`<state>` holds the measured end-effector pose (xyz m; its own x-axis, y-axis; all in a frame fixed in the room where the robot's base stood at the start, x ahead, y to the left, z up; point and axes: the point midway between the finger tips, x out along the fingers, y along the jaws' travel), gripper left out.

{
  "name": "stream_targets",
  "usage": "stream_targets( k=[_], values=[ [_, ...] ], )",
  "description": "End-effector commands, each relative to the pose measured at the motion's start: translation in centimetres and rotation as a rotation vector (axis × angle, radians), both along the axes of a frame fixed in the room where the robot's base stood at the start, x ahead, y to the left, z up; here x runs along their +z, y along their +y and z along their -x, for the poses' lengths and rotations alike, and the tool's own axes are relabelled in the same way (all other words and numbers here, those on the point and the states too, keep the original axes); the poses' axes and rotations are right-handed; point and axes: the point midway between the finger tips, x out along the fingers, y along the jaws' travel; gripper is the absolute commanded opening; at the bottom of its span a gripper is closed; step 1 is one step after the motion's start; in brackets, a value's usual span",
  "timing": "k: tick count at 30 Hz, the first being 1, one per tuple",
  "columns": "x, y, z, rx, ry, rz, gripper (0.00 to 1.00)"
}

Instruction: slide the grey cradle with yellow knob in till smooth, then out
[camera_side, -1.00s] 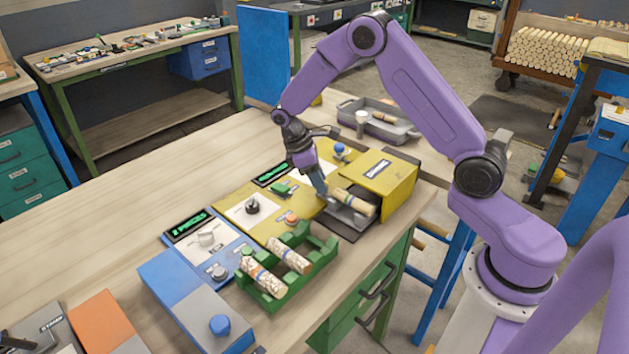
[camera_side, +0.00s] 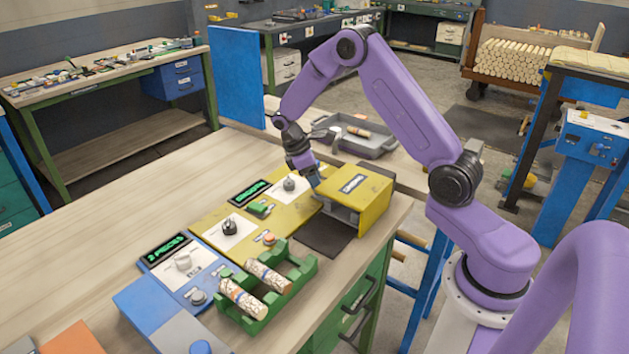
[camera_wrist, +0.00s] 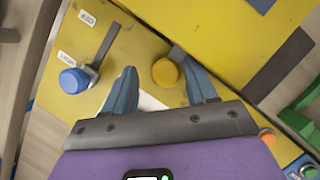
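The yellow housing (camera_side: 352,190) stands near the table's front edge. The grey cradle (camera_side: 341,213) is slid inside it; only its end shows in the opening. The wooden piece seen on it earlier is out of sight. The yellow knob (camera_wrist: 166,72) shows in the wrist view at the housing's edge. My gripper (camera_side: 316,184) reaches down at the housing's left side. In the wrist view its blue-grey fingers are apart, one on either side of the knob, with a gap at the left finger. Whether the right finger touches the knob is unclear. A green-lit display (camera_side: 249,192) is too small to read surely.
A blue knob on a lever (camera_wrist: 74,80) stands left of my fingers. A green rack (camera_side: 300,272) holds two patterned wooden pieces (camera_side: 243,298). A blue unit (camera_side: 184,262) with a display stands to its left. A grey tray (camera_side: 352,133) lies behind. The dark mat (camera_side: 325,238) is bare.

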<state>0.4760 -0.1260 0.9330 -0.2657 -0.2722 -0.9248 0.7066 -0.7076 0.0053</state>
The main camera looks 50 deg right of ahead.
Motion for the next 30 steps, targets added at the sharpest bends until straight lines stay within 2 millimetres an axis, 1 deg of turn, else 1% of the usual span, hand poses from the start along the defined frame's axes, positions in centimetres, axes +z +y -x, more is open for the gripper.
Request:
stream_targets(
  k=[7, 11, 14, 17, 28, 29, 30],
  values=[
    [-0.1, 0.4, 0.2, 0.001, 0.009, -0.002, 0.61],
    [-0.1, 1.2, 0.2, 0.002, 0.011, -0.002, 0.61],
    [-0.1, 2.3, 0.2, 0.003, 0.011, -0.003, 0.61],
    [-0.1, 3.9, 0.2, 0.005, 0.012, -0.002, 0.61],
    [-0.1, 10.2, 0.2, 0.005, 0.009, -0.002, 0.61],
    [0.2, 10.5, 0.1, 0.004, 0.006, -0.003, 0.61],
    [1.0, 10.8, -0.2, 0.003, 0.004, -0.002, 0.61]
  ],
)
